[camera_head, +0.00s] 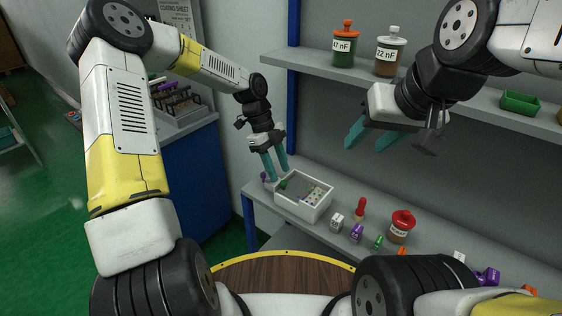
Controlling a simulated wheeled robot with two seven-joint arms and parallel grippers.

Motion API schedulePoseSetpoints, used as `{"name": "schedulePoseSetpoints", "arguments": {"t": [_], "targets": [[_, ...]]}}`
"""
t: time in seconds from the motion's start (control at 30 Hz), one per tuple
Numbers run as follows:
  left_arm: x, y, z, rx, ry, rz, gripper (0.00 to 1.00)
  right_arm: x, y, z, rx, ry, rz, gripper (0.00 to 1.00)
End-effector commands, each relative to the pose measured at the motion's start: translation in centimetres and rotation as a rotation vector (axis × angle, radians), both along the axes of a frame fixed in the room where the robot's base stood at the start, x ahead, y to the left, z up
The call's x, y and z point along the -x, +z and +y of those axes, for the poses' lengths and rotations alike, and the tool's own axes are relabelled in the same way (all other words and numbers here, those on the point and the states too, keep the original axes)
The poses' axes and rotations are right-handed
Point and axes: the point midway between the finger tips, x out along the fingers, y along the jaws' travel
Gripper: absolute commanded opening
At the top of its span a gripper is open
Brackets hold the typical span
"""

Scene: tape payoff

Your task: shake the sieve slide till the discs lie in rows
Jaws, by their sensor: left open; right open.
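I cannot make out a sieve slide or rows of discs for certain. A white open box (293,207) stands on the grey bench, with small green, pale and coloured pieces in it, too small to name. My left gripper (277,175) is open, its teal fingers pointing down at the box's far left corner. Nothing shows between its fingers, and I cannot tell whether they touch the box. My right gripper (371,138) is open and empty, raised in front of the back panel below the shelf, well above the bench.
Jars with an orange lid (344,48) and a white lid (390,55) and a green tray (520,103) stand on the shelf (310,65). A rack (178,103) sits on the blue cabinet (190,165).

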Motion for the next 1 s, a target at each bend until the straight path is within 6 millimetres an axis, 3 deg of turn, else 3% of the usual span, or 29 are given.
{"name": "schedulePoseSetpoints", "arguments": {"t": [0.2, 0.53, 0.73, 1.0], "targets": [[0.6, -2.3, -0.8, -0.001, -0.001, 0.000, 0.41, 0.0, 0.0, 0.0, 0.000, 0.000, 0.000, 0.46], [0.7, -2.7, -0.9, -0.001, 0.000, 0.000, 0.41, 0.0, 0.0, 0.0, 0.000, 0.000, 0.000, 0.46], [0.6, -2.7, -0.9, -0.002, 0.000, -0.001, 0.02, 0.0, 0.0, 0.0, 0.000, 0.000, 0.000, 0.46], [0.6, -2.7, -0.9, -0.002, 0.000, -0.001, 0.00, 0.0, 0.0, 0.0, 0.000, 0.000, 0.000, 0.46]]}}
